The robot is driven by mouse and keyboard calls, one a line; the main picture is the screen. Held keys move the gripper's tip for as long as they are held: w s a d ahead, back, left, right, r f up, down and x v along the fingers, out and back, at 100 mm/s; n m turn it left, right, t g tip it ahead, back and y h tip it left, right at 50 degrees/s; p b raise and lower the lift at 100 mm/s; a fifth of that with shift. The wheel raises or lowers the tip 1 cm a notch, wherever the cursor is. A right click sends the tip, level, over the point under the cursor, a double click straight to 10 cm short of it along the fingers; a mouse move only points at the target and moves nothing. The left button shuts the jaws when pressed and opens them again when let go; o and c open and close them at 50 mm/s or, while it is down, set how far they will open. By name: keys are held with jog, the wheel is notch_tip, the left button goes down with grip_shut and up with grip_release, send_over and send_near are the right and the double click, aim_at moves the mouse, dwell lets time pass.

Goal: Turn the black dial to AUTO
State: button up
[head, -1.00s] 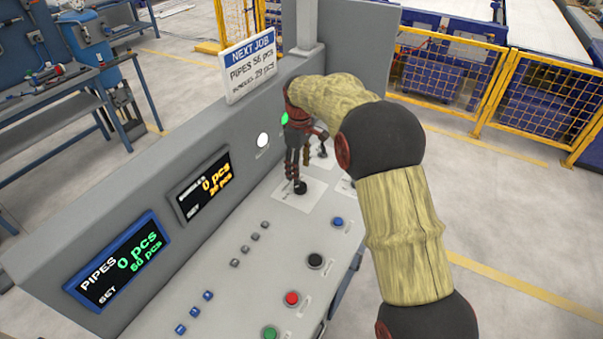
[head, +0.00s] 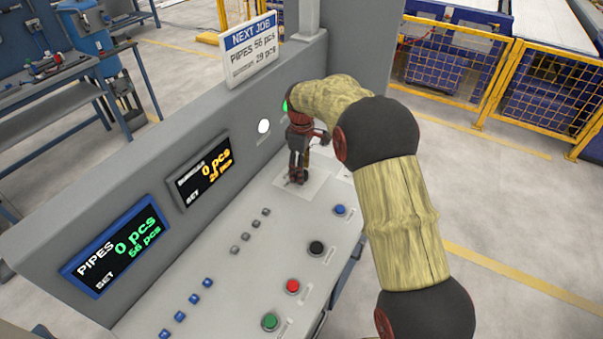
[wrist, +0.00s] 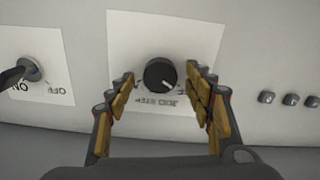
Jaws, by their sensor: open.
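The black dial (wrist: 160,74) sits on a white label plate (wrist: 125,30) on the grey console. Its pale pointer mark faces the lower right in the wrist view. The label print below it appears upside down, seems to include "STEP", and is partly covered by the fingers; I cannot read AUTO. My gripper (wrist: 160,78) is open, with one finger on each side of the dial; contact is not clear. In the head view my gripper (head: 298,176) points down at the plate and mostly hides the dial.
A lever switch (wrist: 30,70) marked ON and OFF stands left of the dial in the wrist view. Small grey buttons (wrist: 290,99) are on the right. Blue (head: 340,209), black (head: 316,248), red (head: 293,286) and green (head: 270,321) buttons line the console's front. Displays (head: 117,247) fill the upright panel.

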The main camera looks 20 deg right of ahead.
jog(key=shift+f, duration=0.35)
jog(key=shift+c, duration=0.8)
jog(key=c, duration=1)
